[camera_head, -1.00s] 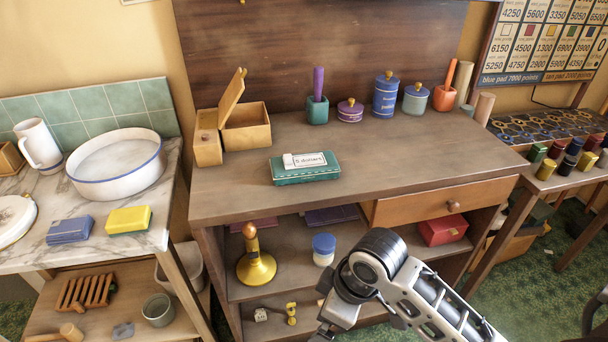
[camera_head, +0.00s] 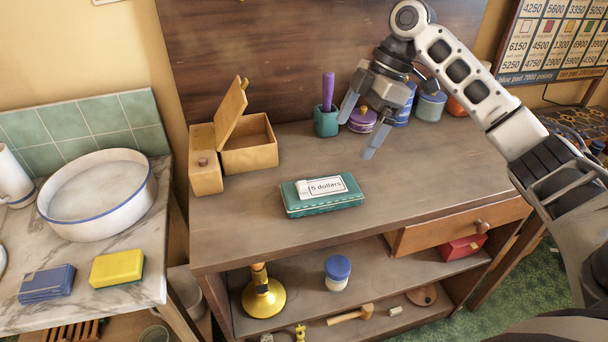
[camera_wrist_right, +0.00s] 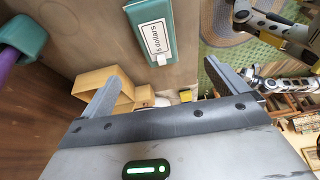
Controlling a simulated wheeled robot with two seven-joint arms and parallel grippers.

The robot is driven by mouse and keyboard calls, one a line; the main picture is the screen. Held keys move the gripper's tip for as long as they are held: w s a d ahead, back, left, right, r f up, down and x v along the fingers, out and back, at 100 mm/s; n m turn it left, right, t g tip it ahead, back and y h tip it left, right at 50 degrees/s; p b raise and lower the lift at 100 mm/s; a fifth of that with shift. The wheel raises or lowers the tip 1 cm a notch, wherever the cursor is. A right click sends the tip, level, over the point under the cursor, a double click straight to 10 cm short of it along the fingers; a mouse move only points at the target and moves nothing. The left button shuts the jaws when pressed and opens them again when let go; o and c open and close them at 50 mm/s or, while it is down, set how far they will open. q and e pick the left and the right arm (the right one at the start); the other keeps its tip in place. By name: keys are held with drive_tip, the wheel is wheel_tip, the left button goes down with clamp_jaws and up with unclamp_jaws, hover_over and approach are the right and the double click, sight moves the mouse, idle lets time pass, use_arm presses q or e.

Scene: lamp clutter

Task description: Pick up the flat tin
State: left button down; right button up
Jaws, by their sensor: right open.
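The flat tin (camera_head: 321,204) is a teal, shallow box with a white label reading "5 dollars". It lies flat on the wooden desk top (camera_head: 420,190), near the front. In the right wrist view the tin (camera_wrist_right: 140,12) shows at the top, beyond the fingers. My right gripper (camera_head: 356,133) is open and empty. It hangs above the back of the desk, behind and a little right of the tin, apart from it. In the wrist view its two fingers (camera_wrist_right: 160,83) are spread wide.
A wooden box with raised lid (camera_head: 250,145) stands left of the tin. A teal holder (camera_head: 326,122) with a purple stick and a purple lidded pot (camera_head: 362,121) stand close to my right gripper. The desk around the tin is clear.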

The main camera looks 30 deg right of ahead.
drive_tip(key=w+f, duration=0.1)
drive_tip(key=f, duration=0.1)
hover_over(322, 187)
drive_tip(key=d, duration=0.2)
drive_tip(key=f, duration=0.7)
drive_tip(key=shift+s+d, duration=0.1)
drive_tip(key=shift+s, duration=0.2)
drive_tip(key=x, duration=0.5)
drive_tip(key=shift+w+f, duration=0.1)
drive_tip(key=shift+f, duration=0.05)
use_arm(q)
drive_tip(key=shift+s+a+f, duration=0.1)
drive_tip(key=shift+s+f, duration=0.2)
use_arm(e)
drive_tip(key=shift+a+f, duration=0.2)
drive_tip(key=shift+f, duration=0.15)
drive_tip(key=shift+c, duration=0.4)
drive_tip(key=c, duration=1)
use_arm(q)
drive_tip(key=shift+w+r, duration=0.1)
drive_tip(key=shift+r, duration=0.05)
use_arm(e)
drive_tip(key=shift+c, duration=0.3)
use_arm(q)
drive_tip(key=shift+r, duration=0.1)
use_arm(e)
drive_tip(key=shift+r, duration=0.1)
